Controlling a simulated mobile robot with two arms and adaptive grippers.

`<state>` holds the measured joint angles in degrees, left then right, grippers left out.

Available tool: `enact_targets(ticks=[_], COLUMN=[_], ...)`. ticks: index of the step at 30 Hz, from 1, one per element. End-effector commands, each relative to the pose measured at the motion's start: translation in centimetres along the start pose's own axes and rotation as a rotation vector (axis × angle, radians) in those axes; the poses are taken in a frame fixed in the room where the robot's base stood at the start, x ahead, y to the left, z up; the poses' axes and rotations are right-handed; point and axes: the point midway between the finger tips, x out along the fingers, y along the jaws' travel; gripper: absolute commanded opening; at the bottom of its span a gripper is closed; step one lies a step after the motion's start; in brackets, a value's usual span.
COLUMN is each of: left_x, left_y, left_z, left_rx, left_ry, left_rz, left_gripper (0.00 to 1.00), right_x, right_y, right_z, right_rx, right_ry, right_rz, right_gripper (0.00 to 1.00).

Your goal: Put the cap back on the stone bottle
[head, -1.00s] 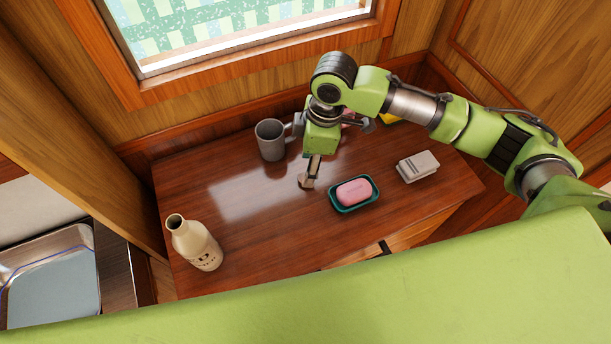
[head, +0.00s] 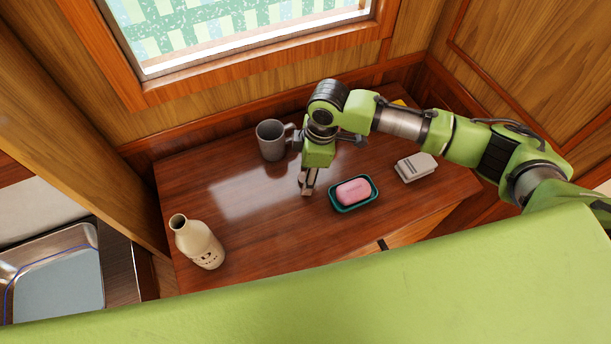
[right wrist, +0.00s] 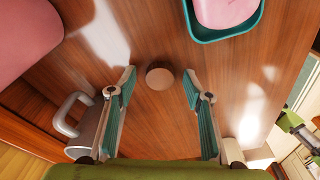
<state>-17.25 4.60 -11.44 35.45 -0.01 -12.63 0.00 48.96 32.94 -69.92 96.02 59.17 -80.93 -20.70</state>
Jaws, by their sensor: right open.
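The stone bottle (head: 197,242) stands upright and uncapped, its dark mouth showing, near the left front of the wooden table in the head view. My right gripper (head: 307,189) points down close to the table, between the mug and the soap dish. In the right wrist view my right gripper (right wrist: 158,88) is open. A small round brown cap (right wrist: 160,77) lies on the table between its fingers, a little beyond the tips, with room on both sides. In the head view the fingers make the cap hard to pick out. My left gripper is not in view.
A grey mug (head: 271,140) stands behind my right gripper. A pink soap (head: 353,191) lies in a teal dish (head: 374,203) just right of it. A pale grey boxlike object (head: 416,167) lies further right. The table between gripper and bottle is clear.

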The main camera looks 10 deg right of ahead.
Motion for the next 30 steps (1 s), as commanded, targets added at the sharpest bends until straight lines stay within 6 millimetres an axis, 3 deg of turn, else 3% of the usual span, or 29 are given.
enact_targets(ticks=[4, 8, 23, 30], left_x=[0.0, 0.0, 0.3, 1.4], left_y=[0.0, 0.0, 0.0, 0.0], left_z=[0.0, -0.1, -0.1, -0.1], left_rx=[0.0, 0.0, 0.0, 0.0], left_ry=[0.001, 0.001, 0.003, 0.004], left_rz=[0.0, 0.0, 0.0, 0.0], left_gripper=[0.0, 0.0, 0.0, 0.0], right_x=[0.0, 0.0, -0.5, -3.4], right_y=[0.0, 0.0, 0.0, -0.2], right_z=[0.0, 0.0, -0.1, -0.7], right_rx=[0.0, 0.0, 0.0, -0.002], right_ry=[0.0, 0.0, 0.002, 0.004], right_rz=[0.0, 0.0, 0.001, 0.001], right_gripper=[0.46, 0.18, 0.17, 0.17])
